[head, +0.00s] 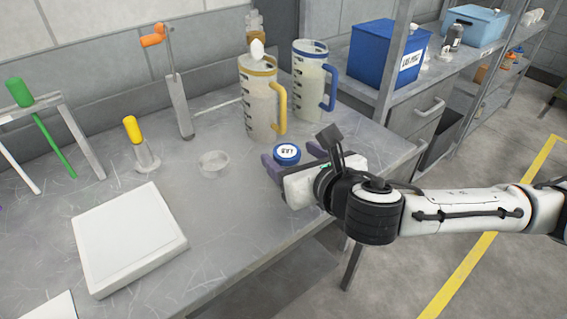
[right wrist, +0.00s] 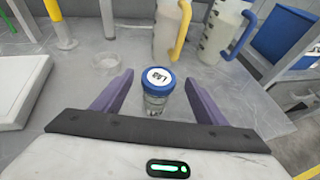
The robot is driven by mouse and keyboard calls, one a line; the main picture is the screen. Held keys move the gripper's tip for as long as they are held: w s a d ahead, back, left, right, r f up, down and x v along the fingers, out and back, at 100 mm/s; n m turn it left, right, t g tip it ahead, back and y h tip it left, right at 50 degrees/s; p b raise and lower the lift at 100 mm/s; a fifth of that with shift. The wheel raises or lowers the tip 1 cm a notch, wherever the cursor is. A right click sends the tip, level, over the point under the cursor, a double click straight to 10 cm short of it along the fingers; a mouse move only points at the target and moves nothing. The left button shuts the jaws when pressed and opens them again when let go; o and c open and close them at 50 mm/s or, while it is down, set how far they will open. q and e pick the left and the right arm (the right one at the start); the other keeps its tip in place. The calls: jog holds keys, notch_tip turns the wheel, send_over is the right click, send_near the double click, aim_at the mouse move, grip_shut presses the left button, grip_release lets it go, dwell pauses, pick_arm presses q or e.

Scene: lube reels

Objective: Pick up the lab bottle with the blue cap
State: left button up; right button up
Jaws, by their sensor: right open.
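The lab bottle (right wrist: 157,102) is small and clear with a blue cap that has a white label on top. It stands upright on the grey bench. In the head view its blue cap (head: 287,153) shows beside my right gripper (head: 289,161), and its body is mostly hidden. In the right wrist view my right gripper (right wrist: 156,97) is open, with one purple finger on each side of the bottle. A gap shows between the bottle and each finger. My left gripper is not in view.
Behind the bottle stand a yellow-handled jug (head: 259,105) and a blue-handled jug (head: 308,80). A shallow clear dish (head: 214,163) lies to the left. A white flat box (head: 128,238) sits at the front left. The bench's right edge is close to my right gripper.

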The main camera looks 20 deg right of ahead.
aim_at(279, 150)
jog(key=shift+f+x, duration=0.2)
jog(key=shift+x, duration=3.3)
jog(key=shift+s, duration=0.1)
jog(key=c, duration=1.2)
